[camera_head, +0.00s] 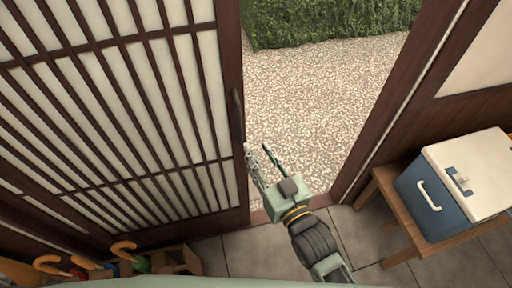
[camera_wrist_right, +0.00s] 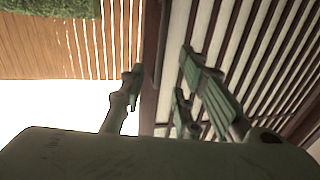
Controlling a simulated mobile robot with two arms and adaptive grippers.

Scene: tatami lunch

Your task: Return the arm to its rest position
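My right gripper (camera_head: 257,150) is in the doorway, just right of the sliding door's edge, with its arm coming up from the bottom of the head view. Its two fingers are apart with nothing between them. In the right wrist view the gripper (camera_wrist_right: 162,65) also shows spread fingers, with the dark door edge seen behind the gap. I cannot tell whether a finger touches the door. The sliding lattice door (camera_head: 232,60) has a dark handle (camera_head: 237,108) near its right edge. My left gripper is not in view.
The doorway opens onto pale gravel (camera_head: 320,90) and a hedge (camera_head: 330,20). A blue and white cooler (camera_head: 425,205) sits on a wooden bench (camera_head: 395,212) at right. Grey floor tiles (camera_head: 250,258) are clear around my arm.

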